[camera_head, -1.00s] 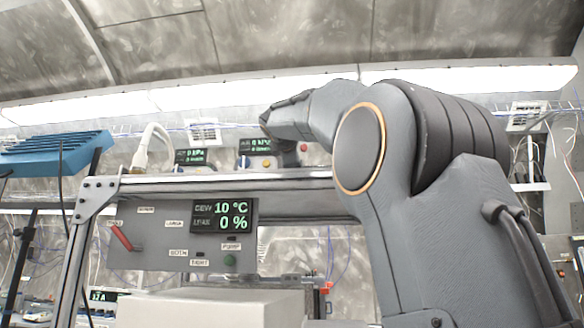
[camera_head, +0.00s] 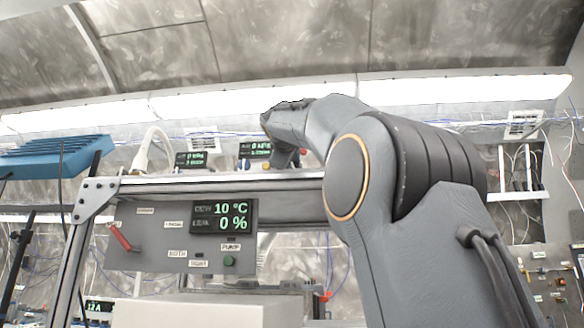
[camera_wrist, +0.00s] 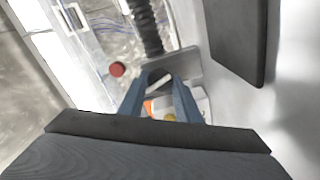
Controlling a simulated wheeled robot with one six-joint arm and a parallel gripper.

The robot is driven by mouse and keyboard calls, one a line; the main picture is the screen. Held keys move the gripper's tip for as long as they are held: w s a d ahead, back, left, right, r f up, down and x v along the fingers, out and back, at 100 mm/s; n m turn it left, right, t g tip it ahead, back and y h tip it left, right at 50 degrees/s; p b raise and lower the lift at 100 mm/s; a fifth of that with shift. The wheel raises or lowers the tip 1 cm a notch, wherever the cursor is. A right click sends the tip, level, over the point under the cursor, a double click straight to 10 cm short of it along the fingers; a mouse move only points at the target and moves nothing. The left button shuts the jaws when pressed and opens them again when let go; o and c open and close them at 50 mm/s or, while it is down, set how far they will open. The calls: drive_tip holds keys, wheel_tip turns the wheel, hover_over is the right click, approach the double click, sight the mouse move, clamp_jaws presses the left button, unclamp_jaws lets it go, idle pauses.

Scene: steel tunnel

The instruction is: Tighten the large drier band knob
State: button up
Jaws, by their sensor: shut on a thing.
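My gripper (camera_wrist: 160,98) shows in the wrist view as two blue fingers. They are shut on a dark piece with a pale stripe, which looks like the large drier band knob (camera_wrist: 158,79). The fingers and the steep angle hide part of it, so I cannot read its setting. In the head view my arm reaches over the frame's top bar, and my wrist hides the fingertips and the knob.
A red knob (camera_wrist: 117,69) and a black ribbed hose (camera_wrist: 147,28) are near my fingers. Small displays (camera_head: 190,159) stand behind the top bar. Below it is a control panel (camera_head: 150,235) with a red lever (camera_head: 121,238). A blue rack (camera_head: 55,155) is at left.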

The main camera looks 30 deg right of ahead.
idle(0.4)
drive_tip(key=o, duration=1.1)
drive_tip(key=shift+c, duration=0.2)
drive_tip(key=shift+b+v, duration=1.35)
drive_tip(key=shift+v, duration=2.55)
